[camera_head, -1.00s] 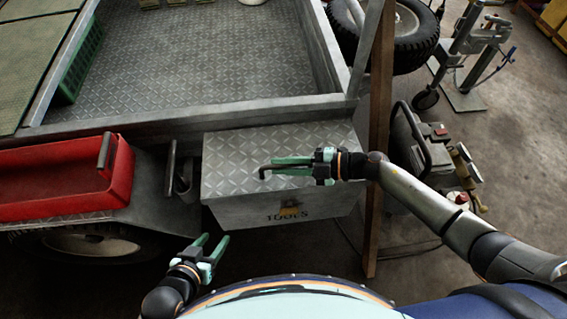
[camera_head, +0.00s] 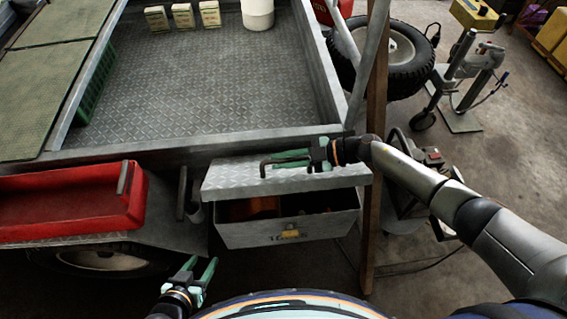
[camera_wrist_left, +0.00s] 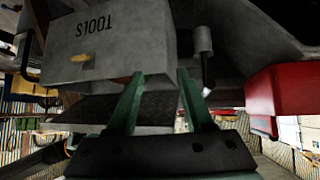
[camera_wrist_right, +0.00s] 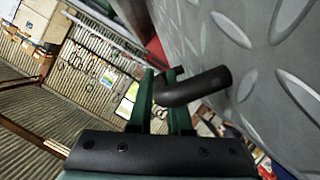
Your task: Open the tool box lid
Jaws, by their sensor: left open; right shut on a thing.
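The grey tool box (camera_head: 250,234) hangs under the trailer's front edge, with a yellowish latch (camera_head: 290,234) on its front. Its diamond-plate lid (camera_head: 225,180) is raised partway, leaving a gap that shows dark contents and something orange (camera_head: 250,207). My right gripper (camera_head: 274,166) is shut on the black bent lid handle (camera_wrist_right: 195,90), over the lid's upper side. My left gripper (camera_head: 202,264) is open and empty, below and left of the box. In the left wrist view the box front (camera_wrist_left: 110,45) with its TOOLS lettering appears upside down beyond the open fingers.
A red tray (camera_head: 70,205) sits left of the box. A brown post (camera_head: 375,200) stands close to its right side, beneath my right arm. The trailer bed (camera_head: 215,90) lies behind, with several small boxes and a white bucket (camera_head: 258,12). Floor in front is clear.

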